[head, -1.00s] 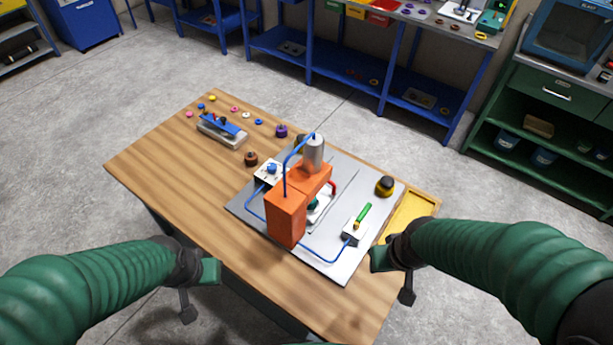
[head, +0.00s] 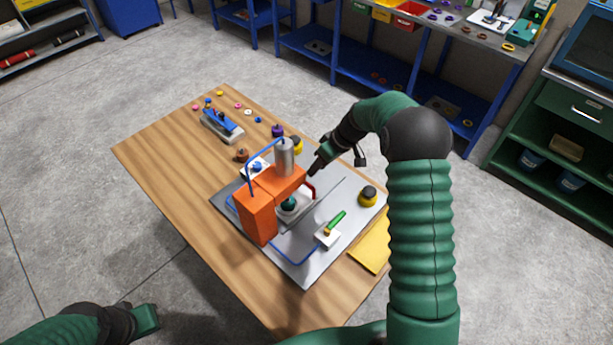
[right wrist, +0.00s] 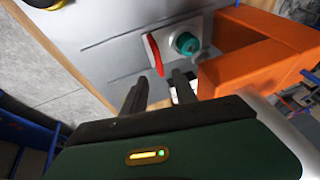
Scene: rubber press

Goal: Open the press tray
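The orange press (head: 262,205) stands on a grey plate on the wooden table. Its white tray (head: 299,211) lies low beside the press body, with a teal round piece (head: 288,203) over it. The red tray handle (head: 308,191) also shows in the right wrist view (right wrist: 154,54). My right gripper (head: 338,165) hangs behind the handle. In the right wrist view its two dark fingers (right wrist: 160,80) are apart and empty, with the handle just beyond their tips. My left gripper (head: 143,320) is low at the left, off the table; its fingers are not clear.
A green-handled lever valve (head: 334,222) and a yellow-black button (head: 368,196) sit on the grey plate (head: 305,270). A blue hose runs around the press. A grey cylinder (head: 284,157) rises above it. The table's left part (head: 170,165) is mostly clear.

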